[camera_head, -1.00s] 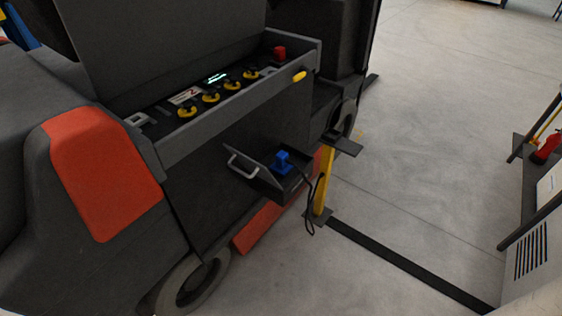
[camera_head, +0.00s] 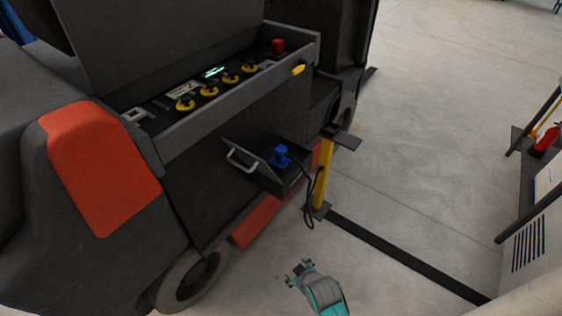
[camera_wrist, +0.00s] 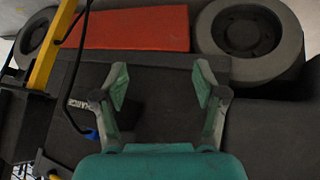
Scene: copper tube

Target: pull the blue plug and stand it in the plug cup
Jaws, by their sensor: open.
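The blue plug (camera_head: 281,157) stands in an open dark drawer (camera_head: 268,178) on the side of the machine in the head view. A black cable runs from it, over the drawer's edge and down past a yellow post. My gripper (camera_head: 298,268) is at the bottom of the head view, open and empty, below and apart from the plug. In the wrist view my gripper (camera_wrist: 160,88) has both fingers spread with nothing between them. A bit of the blue plug (camera_wrist: 91,135) shows left of the left finger. I cannot make out the plug cup for certain.
The yellow post (camera_head: 322,186) carries a small dark shelf (camera_head: 341,140) right of the drawer. The drawer's handle (camera_head: 240,163) sticks out on its left. A wheel (camera_head: 190,278) and red skirt (camera_head: 258,221) lie below. Open floor (camera_head: 420,190) extends right.

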